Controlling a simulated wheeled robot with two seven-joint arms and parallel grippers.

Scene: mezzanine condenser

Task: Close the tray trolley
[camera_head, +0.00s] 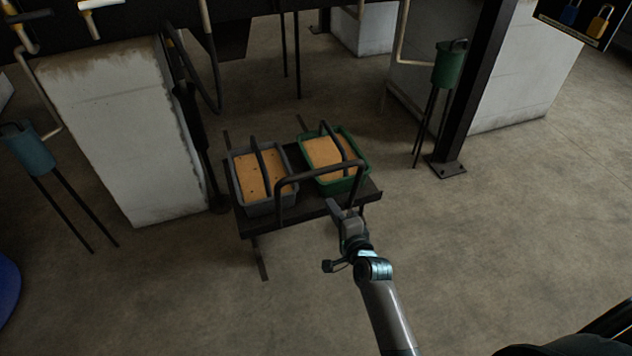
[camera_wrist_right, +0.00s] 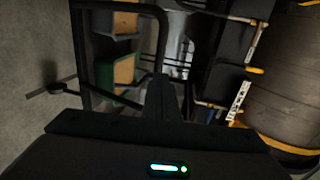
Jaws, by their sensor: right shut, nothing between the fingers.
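The tray trolley (camera_head: 298,214) is a low dark frame in the middle of the head view, with a raised black handle bar (camera_head: 318,176) along its near side. It carries a grey bin (camera_head: 259,208) and a green bin (camera_head: 341,186), both filled with a tan material. My right gripper (camera_head: 338,207) is shut and empty at the trolley's near edge, just below the handle's right part. Whether it touches is unclear. In the right wrist view, the shut fingers (camera_wrist_right: 164,100) are beside the black handle frame (camera_wrist_right: 161,40). My left gripper is not in view.
A pale concrete block (camera_head: 125,130) stands left of the trolley. A dark steel post (camera_head: 468,100) and a green pot on thin legs (camera_head: 449,65) stand at the right. A blue-grey pot (camera_head: 27,148) is at far left. The near floor is clear.

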